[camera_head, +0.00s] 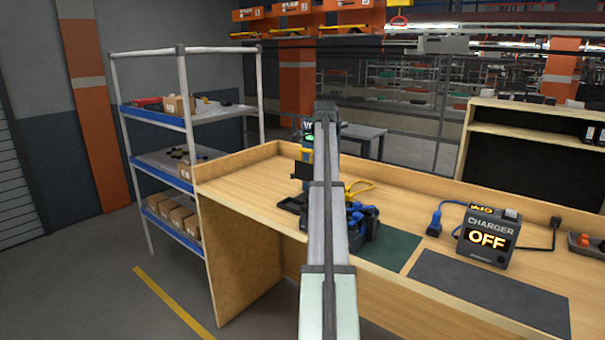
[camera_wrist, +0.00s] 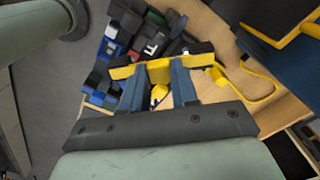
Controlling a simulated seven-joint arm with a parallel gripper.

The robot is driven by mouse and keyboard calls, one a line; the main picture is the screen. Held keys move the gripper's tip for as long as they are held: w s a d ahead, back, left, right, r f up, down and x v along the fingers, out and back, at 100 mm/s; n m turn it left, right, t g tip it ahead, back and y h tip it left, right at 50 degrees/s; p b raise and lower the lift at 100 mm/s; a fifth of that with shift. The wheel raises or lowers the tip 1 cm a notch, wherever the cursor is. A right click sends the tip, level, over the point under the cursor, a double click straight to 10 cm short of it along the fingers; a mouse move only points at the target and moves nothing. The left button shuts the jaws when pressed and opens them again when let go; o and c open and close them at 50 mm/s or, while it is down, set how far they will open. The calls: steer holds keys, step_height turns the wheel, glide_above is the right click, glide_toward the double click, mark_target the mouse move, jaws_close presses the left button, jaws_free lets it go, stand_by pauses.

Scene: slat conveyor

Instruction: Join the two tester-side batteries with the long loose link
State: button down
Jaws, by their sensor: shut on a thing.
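My gripper (camera_wrist: 157,76) is shut on a yellow link (camera_wrist: 153,67) with black ends, in the wrist view. The link lies across both blue fingers, above the floor and the bench edge. Dark batteries with blue parts (camera_wrist: 104,86) sit beyond it at the upper left, partly hidden by the link and fingers. I cannot tell whether the link touches any of them. In the head view, dark blue batteries (camera_head: 366,224) show beside my arm, which hides my gripper and the link.
A charger (camera_head: 487,240) reading OFF stands on the bench, right of a blue plug (camera_head: 435,219). A dark grey mat (camera_head: 490,292) lies in front, and a green mat (camera_head: 391,250) lies beside the batteries. A yellow cable (camera_wrist: 262,88) loops at the right in the wrist view.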

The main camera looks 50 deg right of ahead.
steer(key=shift+m, duration=0.3)
steer(key=shift+s+d+f, duration=0.2)
steer(key=shift+s+f, duration=0.15)
steer(key=shift+f, duration=0.45)
steer(key=shift+s+d+f, duration=0.15)
steer(key=shift+s+f, duration=0.2)
steer(key=shift+f, duration=0.45)
steer(key=shift+s+d+f, duration=0.2)
steer(key=shift+s+f, duration=0.15)
steer(key=shift+f, duration=0.45)
steer(key=shift+f, duration=1.1)
steer(key=c, duration=0.8)
jaws_free()
steer(key=shift+r, duration=0.1)
step_height(320, 180, up, 12)
steer(key=shift+f, duration=0.15)
